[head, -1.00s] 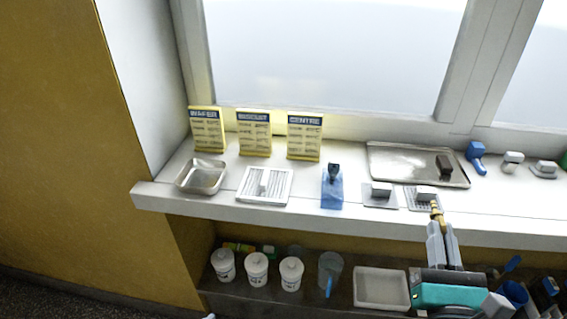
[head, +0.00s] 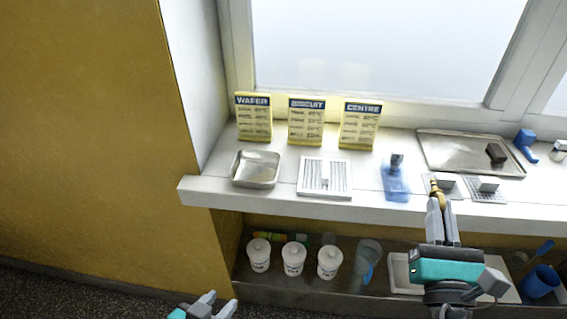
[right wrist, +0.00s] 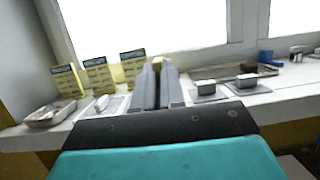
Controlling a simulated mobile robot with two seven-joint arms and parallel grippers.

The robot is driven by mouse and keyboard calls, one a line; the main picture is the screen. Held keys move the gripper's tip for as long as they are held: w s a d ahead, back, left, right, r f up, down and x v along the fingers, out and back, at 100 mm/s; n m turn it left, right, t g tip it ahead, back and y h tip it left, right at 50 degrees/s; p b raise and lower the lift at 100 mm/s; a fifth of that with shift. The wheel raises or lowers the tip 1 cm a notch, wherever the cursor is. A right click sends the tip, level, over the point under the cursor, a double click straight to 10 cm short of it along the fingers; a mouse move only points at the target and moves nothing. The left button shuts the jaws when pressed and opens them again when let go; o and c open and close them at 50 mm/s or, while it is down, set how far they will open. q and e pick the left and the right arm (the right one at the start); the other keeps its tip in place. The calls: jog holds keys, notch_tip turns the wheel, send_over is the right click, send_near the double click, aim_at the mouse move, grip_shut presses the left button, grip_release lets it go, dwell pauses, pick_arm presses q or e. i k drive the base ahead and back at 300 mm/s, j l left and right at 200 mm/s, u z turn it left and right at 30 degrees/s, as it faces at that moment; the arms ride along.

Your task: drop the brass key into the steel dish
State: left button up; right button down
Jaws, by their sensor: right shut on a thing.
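The steel dish (head: 236,170) is a small shallow rectangular pan at the left end of the white sill. It also shows in the right wrist view (right wrist: 48,117), at the far left. My right gripper (head: 438,202) is shut on the brass key (head: 435,186), which sticks up from the fingertips. The key's tip also shows in the right wrist view (right wrist: 158,61). This gripper is well to the right of the dish, in front of the sill. My left gripper (head: 212,305) is low at the bottom edge, its fingers apart and empty.
Between dish and key are a white slatted tray (head: 312,192) and a blue bottle-like item (head: 396,182). Yellow signs (head: 254,117) stand behind. A metal tray (head: 460,166) lies at right. White jars (head: 294,259) stand on the lower shelf.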

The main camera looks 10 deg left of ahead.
aim_at(267, 165)
jog(key=i+j, duration=0.1)
jog(key=j, duration=1.4)
jog(key=i, duration=0.05)
